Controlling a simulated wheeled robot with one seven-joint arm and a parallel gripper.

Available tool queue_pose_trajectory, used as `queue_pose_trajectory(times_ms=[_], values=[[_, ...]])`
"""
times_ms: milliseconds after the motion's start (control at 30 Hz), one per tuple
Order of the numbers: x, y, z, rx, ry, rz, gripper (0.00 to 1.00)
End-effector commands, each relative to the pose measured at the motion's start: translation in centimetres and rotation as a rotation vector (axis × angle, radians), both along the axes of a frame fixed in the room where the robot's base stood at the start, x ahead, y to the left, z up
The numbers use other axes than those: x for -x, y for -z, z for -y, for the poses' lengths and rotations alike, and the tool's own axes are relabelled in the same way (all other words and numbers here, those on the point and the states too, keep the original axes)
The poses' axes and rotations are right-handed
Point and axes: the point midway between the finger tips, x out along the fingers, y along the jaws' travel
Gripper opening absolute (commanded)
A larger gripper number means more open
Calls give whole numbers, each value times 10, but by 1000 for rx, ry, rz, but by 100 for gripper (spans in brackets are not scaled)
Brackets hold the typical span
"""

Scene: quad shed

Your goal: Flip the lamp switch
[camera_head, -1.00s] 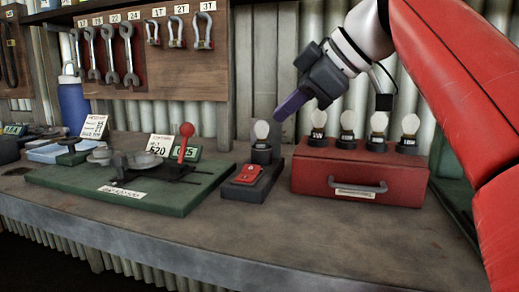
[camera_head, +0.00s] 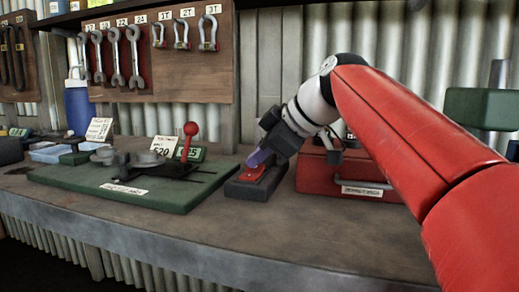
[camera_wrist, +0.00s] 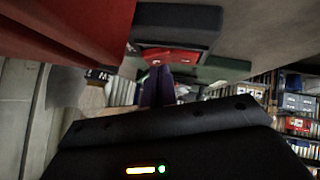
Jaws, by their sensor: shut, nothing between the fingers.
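The lamp switch is a red rocker (camera_head: 253,173) on a dark base block (camera_head: 240,189) on the workbench. It also shows in the wrist view as a red strip (camera_wrist: 165,55) near the top middle. My gripper (camera_head: 258,160) is shut and empty, with its purple fingertips at the rocker. In the wrist view the fingertips (camera_wrist: 156,72) point at the switch and appear at or very near its surface; I cannot tell whether they touch. The lamp bulb behind the switch is hidden by my gripper in the head view.
A green board (camera_head: 140,190) with a red-knobbed lever (camera_head: 190,130) lies to the left. Wrenches and shackles hang on a wooden panel (camera_head: 180,75). The bench front (camera_head: 300,230) is clear.

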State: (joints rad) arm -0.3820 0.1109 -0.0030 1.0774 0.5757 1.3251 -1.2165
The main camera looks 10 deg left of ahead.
Motion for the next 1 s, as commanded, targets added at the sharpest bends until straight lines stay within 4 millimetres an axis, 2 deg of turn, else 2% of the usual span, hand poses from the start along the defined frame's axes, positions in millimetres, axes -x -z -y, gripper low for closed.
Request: queue_pose_trajectory(times_ms=[667,1000], values=[[-3,6,0,-4,0,-73,0],[10,5,-1,-4,-2,-72,0]])
